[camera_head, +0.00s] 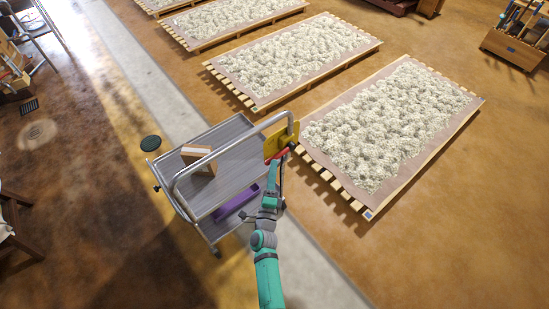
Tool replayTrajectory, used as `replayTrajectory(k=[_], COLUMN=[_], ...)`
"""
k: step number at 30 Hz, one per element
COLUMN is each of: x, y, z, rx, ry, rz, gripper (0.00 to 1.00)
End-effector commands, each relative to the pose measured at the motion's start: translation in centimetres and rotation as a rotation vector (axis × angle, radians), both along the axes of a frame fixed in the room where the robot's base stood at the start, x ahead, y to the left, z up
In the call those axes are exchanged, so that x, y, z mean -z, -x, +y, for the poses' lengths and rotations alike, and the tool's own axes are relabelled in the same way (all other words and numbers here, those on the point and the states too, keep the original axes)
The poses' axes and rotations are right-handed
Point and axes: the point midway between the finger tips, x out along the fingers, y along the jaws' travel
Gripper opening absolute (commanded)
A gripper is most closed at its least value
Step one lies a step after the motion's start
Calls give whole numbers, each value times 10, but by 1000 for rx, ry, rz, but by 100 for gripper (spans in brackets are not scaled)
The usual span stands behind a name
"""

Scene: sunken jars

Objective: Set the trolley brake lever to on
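The trolley (232,135) is a grey metal cart with a tubular rail, standing left of centre. A yellow plate (277,142) is fixed at its right end. A small red part (283,155), which looks like the brake lever, shows at the lower edge of the plate. My teal arm reaches up from the bottom. My gripper (276,164) is at its far end, right by the red part. Whether it touches the red part, and whether its fingers are open or shut, is too small to tell. Any on or off marking cannot be read.
A brown and white box (198,160) and a purple object (236,203) are on the trolley. Slatted racks with pale flowers (388,125) lie to the right and behind. A tool crate (515,48) stands at the far right.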

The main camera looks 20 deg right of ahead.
Motion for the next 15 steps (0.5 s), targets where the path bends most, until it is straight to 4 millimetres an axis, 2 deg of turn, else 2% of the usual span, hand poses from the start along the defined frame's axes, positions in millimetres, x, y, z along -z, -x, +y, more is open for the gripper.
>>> replayTrajectory(k=[6, 15], x=[-6, -8], y=[-32, -49], z=[-15, -23], rx=[0, -1], ry=[1, 1], rz=[0, 0], gripper=[36, 36])
